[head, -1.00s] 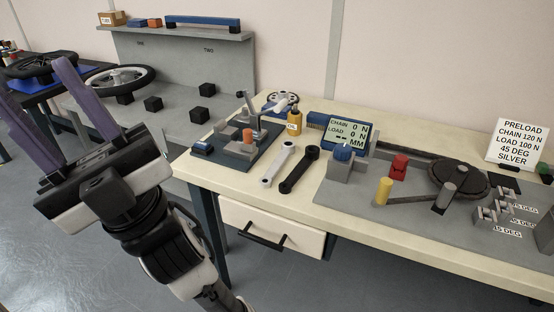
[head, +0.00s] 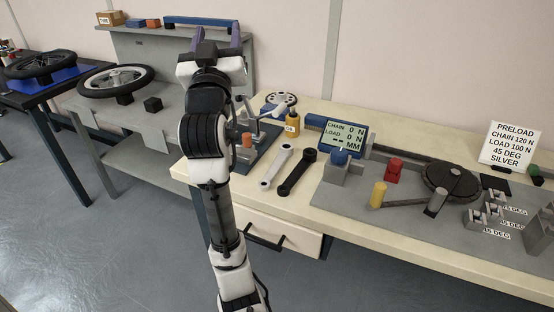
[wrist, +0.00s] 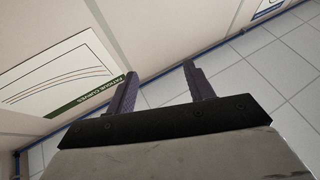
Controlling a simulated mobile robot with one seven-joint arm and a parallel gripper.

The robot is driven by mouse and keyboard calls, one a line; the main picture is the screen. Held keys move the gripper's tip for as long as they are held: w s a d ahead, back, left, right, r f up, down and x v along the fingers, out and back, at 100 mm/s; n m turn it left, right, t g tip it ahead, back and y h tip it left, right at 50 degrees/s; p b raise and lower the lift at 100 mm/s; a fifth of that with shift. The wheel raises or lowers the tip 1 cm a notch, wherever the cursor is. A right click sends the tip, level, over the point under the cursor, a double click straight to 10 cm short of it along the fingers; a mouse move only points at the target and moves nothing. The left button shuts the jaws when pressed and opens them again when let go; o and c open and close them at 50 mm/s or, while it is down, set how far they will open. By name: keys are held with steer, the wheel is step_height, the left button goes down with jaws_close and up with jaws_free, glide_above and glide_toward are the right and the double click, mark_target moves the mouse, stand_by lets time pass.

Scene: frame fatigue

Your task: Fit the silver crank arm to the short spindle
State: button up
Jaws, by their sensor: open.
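The silver crank arm (head: 276,167) lies flat on the cream workbench (head: 285,207), left of a black crank arm (head: 297,172). A short grey spindle (head: 436,203) stands on the grey test plate near the dark round disc; I cannot tell if it is the task's short spindle. My gripper (head: 211,38) is raised in front of the grey shelf unit, left of and away from both crank arms. In the wrist view its two purple fingers (wrist: 158,88) are apart with nothing between them. My arm hides part of the workbench's left end.
A grey test plate (head: 335,200) carries a yellow post (head: 378,194), a red block (head: 394,170) and a dark disc (head: 452,178). A display (head: 343,138) and an oil bottle (head: 292,125) stand behind the crank arms. A sign (head: 510,145) reads 45 DEG, SILVER. A drawer (head: 275,232) is below.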

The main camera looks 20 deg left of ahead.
steer(key=w+d+f+m+g+h+p, duration=0.2)
steer(key=w+d+f+m+g+h, duration=0.15)
steer(key=w+f+h, duration=0.5)
steer(key=m+g, duration=0.1)
steer(key=g, duration=0.3)
glide_above(274, 167)
steer(key=s, duration=0.1)
step_height(274, 167, down, 3)
steer(key=f+g, duration=0.3)
steer(key=f, duration=0.3)
steer(key=s+f+m+g+h, duration=0.1)
steer(key=f+g, duration=0.2)
steer(key=f, duration=0.4)
steer(key=f+g+p, duration=0.1)
steer(key=f+g, duration=0.2)
steer(key=f, duration=0.4)
steer(key=shift+s+d+m+g+h, duration=0.25)
steer(key=shift+s+m, duration=0.1)
steer(key=shift+s, duration=0.05)
steer(key=shift+s+p+x, duration=0.1)
steer(key=shift+p+x, duration=0.3)
steer(key=shift+x, duration=1.15)
steer(key=shift+s+p+x, duration=0.15)
steer(key=shift+p+x, duration=0.25)
steer(key=shift+x, duration=1.2)
steer(key=shift+a+f, duration=0.1)
steer(key=shift+a, duration=0.05)
steer(key=shift+c, duration=0.3)
jaws_close()
